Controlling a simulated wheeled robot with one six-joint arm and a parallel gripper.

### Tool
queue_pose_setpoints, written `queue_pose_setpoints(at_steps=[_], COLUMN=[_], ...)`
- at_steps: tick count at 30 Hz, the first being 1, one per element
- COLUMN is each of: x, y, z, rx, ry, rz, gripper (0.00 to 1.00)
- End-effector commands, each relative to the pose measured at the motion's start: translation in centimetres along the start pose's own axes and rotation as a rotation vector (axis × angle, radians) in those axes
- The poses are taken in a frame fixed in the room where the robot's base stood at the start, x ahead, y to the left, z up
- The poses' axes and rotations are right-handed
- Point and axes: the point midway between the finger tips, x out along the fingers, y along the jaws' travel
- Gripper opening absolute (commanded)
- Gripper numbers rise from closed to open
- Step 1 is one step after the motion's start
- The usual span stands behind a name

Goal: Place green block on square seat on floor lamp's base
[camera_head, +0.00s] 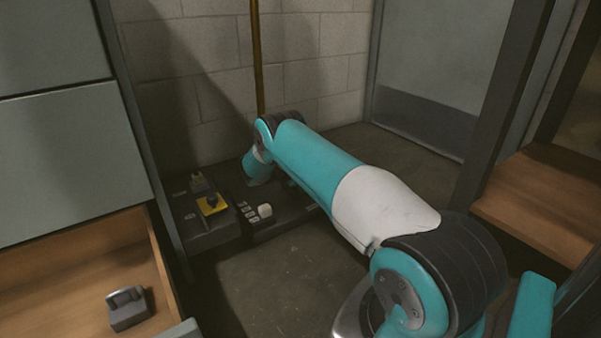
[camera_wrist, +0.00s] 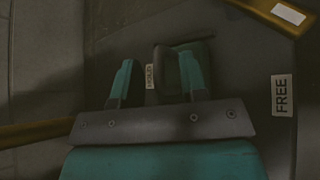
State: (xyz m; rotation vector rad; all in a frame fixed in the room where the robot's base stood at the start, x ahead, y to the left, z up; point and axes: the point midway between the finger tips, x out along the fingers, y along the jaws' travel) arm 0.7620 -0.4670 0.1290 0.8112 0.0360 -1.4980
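In the wrist view my gripper (camera_wrist: 158,75) has its two teal fingers apart over a dark surface. A dark upright shape (camera_wrist: 162,65) shows between the fingers, nearer the right one; a gap with a small label separates it from the left finger. I cannot tell what this shape is. No clearly green block or square seat can be made out. In the head view my arm hides the gripper. The dark lamp base (camera_head: 285,222) lies on the floor with white labels and a pale block (camera_head: 265,211). A brass pole (camera_head: 257,60) rises behind my arm.
A yellow plate (camera_head: 211,205) with a dark knob sits on a grey box left of the base. An open wooden drawer (camera_head: 80,285) holds a small grey handled block (camera_head: 128,308). Bare floor (camera_head: 285,290) is in front.

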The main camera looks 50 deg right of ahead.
Motion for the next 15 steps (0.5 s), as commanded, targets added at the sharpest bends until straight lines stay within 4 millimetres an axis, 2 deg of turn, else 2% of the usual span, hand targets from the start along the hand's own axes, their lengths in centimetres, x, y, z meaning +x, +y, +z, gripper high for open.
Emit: queue_pose_setpoints(at_steps=[4, 7, 15], x=[-0.3, -1.4, -7.1], y=[0.1, 0.3, 0.4], z=[0.1, 0.2, 0.6], rx=[0.0, -0.003, -0.005], ry=[0.0, 0.001, 0.001], rz=[0.001, 0.001, 0.002], gripper=[0.4, 0.4, 0.4])
